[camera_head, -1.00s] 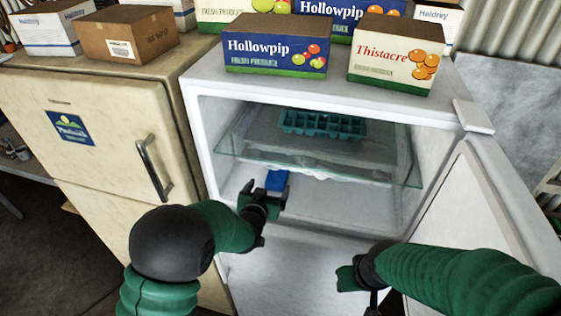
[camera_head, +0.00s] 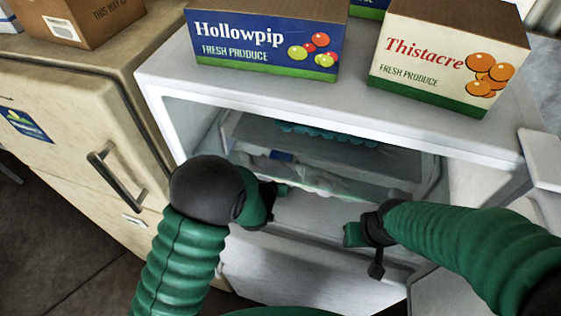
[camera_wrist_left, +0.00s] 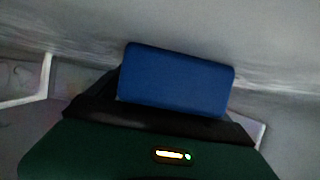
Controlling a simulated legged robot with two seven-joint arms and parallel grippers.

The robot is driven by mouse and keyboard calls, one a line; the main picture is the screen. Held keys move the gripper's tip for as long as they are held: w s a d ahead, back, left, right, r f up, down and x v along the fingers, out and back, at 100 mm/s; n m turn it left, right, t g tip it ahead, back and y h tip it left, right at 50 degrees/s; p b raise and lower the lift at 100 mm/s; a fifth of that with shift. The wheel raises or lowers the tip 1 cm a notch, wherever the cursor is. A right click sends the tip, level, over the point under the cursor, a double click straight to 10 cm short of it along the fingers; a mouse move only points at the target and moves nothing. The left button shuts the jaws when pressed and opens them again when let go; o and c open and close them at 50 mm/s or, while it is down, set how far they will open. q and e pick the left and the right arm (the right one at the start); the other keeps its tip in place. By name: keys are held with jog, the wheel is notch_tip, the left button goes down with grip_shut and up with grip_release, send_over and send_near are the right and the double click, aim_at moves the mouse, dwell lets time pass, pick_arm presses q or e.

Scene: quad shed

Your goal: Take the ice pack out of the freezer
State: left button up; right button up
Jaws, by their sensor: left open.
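The ice pack (camera_wrist_left: 178,78) is a blue block. In the left wrist view it stands just beyond the dark front edge of my left gripper, against the pale freezer interior. In the head view only a small blue patch, probably the pack (camera_head: 281,156), shows behind the glass shelf edge. My left gripper (camera_head: 277,192) is open and reaches into the freezer's lower space, partly hidden by its own wrist. Whether its fingers touch the pack cannot be told. The freezer (camera_head: 405,130) stands open. My right gripper (camera_head: 363,246) is open and empty at the freezer's front opening.
The open door (camera_head: 450,290) is at the lower right. Hollowpip (camera_head: 262,45) and Thistacre (camera_head: 435,62) boxes stand on top. A cream fridge (camera_head: 80,130) is left.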

pick_arm(q)
jog(key=shift+w+d+f, duration=0.1)
jog(key=shift+w+f, duration=0.1)
jog(key=shift+f, duration=0.05)
jog(key=shift+s+r, duration=0.15)
jog(key=shift+s, duration=0.15)
jog(key=shift+c, duration=0.9)
jog(key=v, duration=0.3)
jog(key=shift+w+a+r, duration=0.1)
jog(key=shift+a, duration=0.15)
jog(key=c, duration=0.7)
jog(key=shift+a, duration=0.1)
jog(key=shift+c, duration=1.3)
jog(key=shift+w+f, duration=0.3)
jog(key=shift+w, duration=0.2)
jog(key=c, duration=0.5)
jog(key=shift+w+f, duration=0.1)
jog(key=shift+c, duration=1.2)
jog(key=shift+d, duration=0.4)
grip_shut()
pick_arm(e)
jog(key=shift+s+a+r, duration=0.2)
jog(key=shift+s+r, duration=0.2)
jog(key=shift+s, duration=0.4)
